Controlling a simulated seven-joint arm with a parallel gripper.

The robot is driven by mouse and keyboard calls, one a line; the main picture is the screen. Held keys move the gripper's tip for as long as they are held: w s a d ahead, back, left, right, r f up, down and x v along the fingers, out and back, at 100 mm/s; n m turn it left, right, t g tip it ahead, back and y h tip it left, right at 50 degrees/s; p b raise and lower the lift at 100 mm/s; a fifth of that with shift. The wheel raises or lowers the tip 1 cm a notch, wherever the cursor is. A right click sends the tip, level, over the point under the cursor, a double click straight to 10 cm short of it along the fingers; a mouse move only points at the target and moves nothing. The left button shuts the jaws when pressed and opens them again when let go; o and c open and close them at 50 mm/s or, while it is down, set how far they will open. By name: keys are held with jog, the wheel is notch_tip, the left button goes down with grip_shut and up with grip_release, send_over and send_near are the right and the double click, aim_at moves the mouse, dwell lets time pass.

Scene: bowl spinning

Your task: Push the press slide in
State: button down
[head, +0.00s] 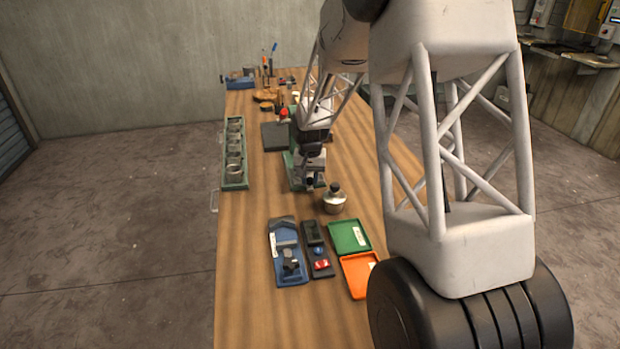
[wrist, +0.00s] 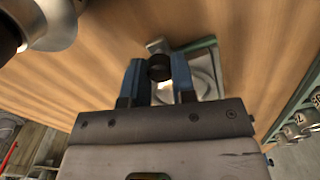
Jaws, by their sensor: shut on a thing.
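The press (head: 294,178) is a green-based machine in the middle of the bench, mostly hidden behind my arm in the head view. In the wrist view its grey metal plate with a green edge (wrist: 207,72) lies beyond my fingers. My gripper (head: 313,183) is low over the near end of the press. In the wrist view my gripper (wrist: 158,78) has its two blue fingers closed on a dark round knob (wrist: 160,67). The knob appears to belong to the press slide, but the join is hidden. How far in the slide sits cannot be told.
A silver pot with a dark knob (head: 334,202) stands close right of my gripper. Blue (head: 283,225), green (head: 347,238) and orange (head: 358,285) trays lie in front. Tools fill the far end.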

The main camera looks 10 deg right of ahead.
jog(key=shift+w, duration=1.75)
jog(key=c, duration=0.9)
grip_release()
jog(key=shift+c, duration=0.2)
jog(key=shift+r, duration=0.1)
notch_tip(320, 180, up, 8)
jog(key=shift+f, duration=0.2)
